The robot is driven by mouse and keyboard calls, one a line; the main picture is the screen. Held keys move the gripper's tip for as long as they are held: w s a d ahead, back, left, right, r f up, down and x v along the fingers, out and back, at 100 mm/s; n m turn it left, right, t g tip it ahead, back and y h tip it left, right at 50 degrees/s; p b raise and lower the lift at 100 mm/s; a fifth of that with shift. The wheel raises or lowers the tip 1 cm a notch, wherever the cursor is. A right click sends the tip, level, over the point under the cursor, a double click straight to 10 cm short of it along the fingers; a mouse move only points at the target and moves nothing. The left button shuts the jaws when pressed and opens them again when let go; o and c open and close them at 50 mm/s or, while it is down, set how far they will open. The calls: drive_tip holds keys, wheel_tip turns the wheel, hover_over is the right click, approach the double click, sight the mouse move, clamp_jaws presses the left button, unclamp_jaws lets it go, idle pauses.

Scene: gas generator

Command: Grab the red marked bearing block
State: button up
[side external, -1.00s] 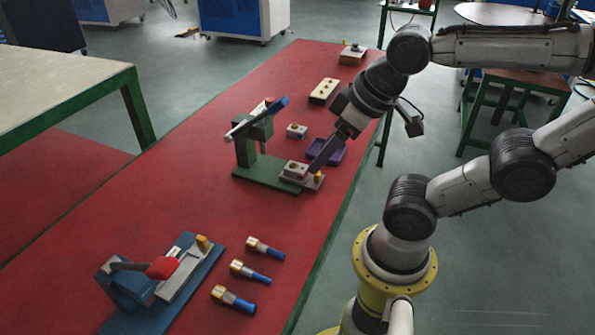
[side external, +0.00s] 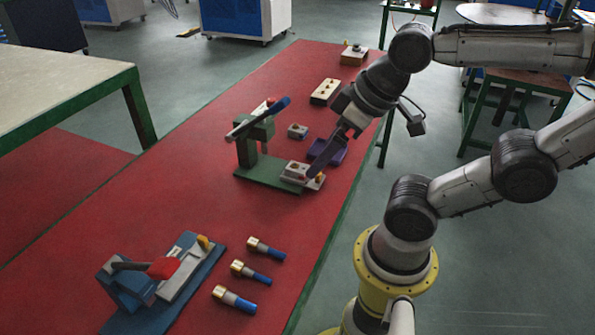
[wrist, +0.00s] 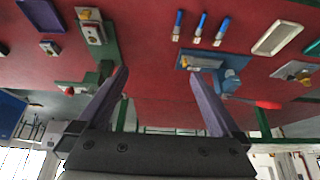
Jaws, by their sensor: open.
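A small grey bearing block (side external: 297,131) lies loose on the red table behind the green press. Another light block (side external: 297,170) sits on the plate at the right end of the green press base (side external: 265,178), beside a yellow piece.
A purple tray (side external: 327,151) lies right behind my fingers. The table's middle left is clear.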

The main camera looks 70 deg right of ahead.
wheel_tip(320, 180, up, 5)
drive_tip(key=n+g, duration=0.6)
drive_tip(key=n, duration=1.2)
hover_over(296, 166)
drive_tip(key=f, duration=2.2)
drive_tip(key=shift+s+a+f, duration=0.15)
drive_tip(key=shift+s+a, duration=0.05)
drive_tip(key=shift+a, duration=0.05)
drive_tip(key=shift+d+f, duration=0.15)
drive_tip(key=shift+f, duration=2.75)
drive_tip(key=shift+w, duration=0.1)
clamp_jaws()
